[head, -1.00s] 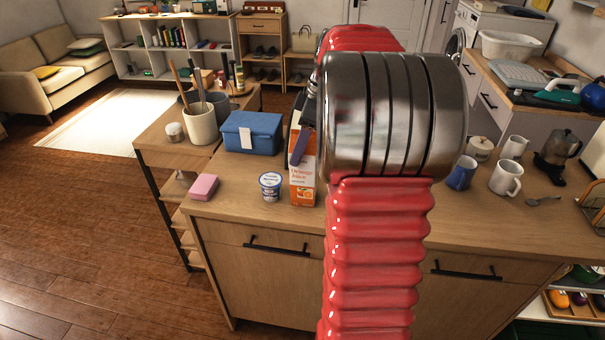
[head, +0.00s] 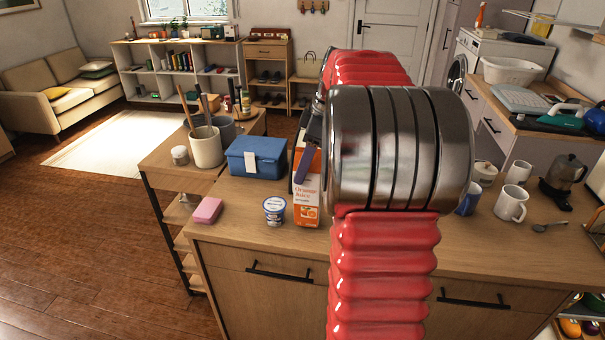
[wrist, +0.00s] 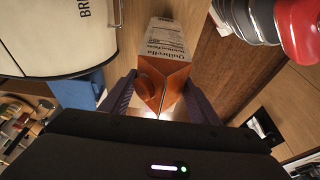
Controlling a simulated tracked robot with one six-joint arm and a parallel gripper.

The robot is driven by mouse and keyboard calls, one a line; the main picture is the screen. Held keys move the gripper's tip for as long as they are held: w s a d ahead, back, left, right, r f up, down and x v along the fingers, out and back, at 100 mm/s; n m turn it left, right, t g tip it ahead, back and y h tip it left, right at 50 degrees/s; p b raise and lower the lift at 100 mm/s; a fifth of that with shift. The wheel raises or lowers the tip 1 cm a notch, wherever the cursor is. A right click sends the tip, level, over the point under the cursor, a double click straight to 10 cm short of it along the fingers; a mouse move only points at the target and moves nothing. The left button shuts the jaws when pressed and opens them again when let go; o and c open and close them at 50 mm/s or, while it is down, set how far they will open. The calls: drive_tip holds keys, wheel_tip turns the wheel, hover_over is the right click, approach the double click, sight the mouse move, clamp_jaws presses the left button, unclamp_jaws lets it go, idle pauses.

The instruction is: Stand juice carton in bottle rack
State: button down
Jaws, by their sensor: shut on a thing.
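The juice carton (head: 308,208) is orange and white and looks upright near the counter's front edge, just right of the yogurt cup. My gripper (head: 304,164) is at its upper part, partly hidden by my own arm. In the wrist view, my gripper (wrist: 158,86) has its purple fingers on both sides of the carton (wrist: 168,72), shut on it below the orange gabled top. I cannot tell whether the carton's base touches the counter. I cannot surely make out the bottle rack; a wire-sided rack (head: 599,226) is cut off at the right edge.
A yogurt cup (head: 274,210), pink sponge (head: 207,210) and blue box (head: 256,158) stand close by on the left. A utensil crock (head: 206,148) is on the side cart. Mugs (head: 511,204) and a moka pot (head: 565,176) stand right. My arm hides the counter's middle.

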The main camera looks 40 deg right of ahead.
wheel_tip(320, 180, up, 8)
idle(0.4)
idle(0.6)
